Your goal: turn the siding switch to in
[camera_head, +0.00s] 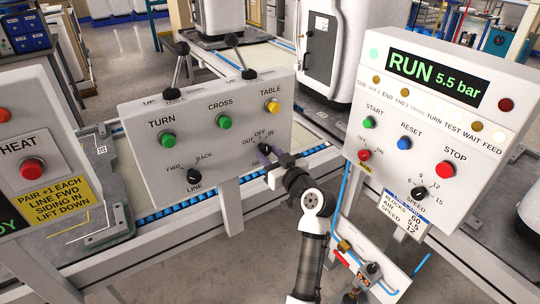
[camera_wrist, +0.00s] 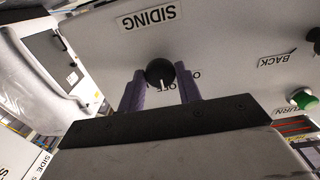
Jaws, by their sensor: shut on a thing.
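The siding switch is a round black knob (camera_head: 263,148) at the lower right of the sloped grey control panel (camera_head: 200,178). The wrist view shows it (camera_wrist: 160,71) upside down, beside the SIDING label (camera_wrist: 150,17). Its white mark points down in that view, toward the partly covered OFF lettering. In the head view OUT, OFF and IN are printed around the knob. My gripper (camera_head: 268,153) is shut on the knob, with one purple finger on each side in the wrist view (camera_wrist: 161,80). The IN lettering is hidden in the wrist view.
The LINE knob (camera_head: 194,174) sits left on the same panel, below green TURN (camera_head: 168,139) and CROSS (camera_head: 224,121) buttons and a yellow TABLE button (camera_head: 272,106). Two levers (camera_head: 240,57) stand on top. A RUN panel (camera_head: 435,150) with a red STOP button (camera_head: 445,169) stands close right.

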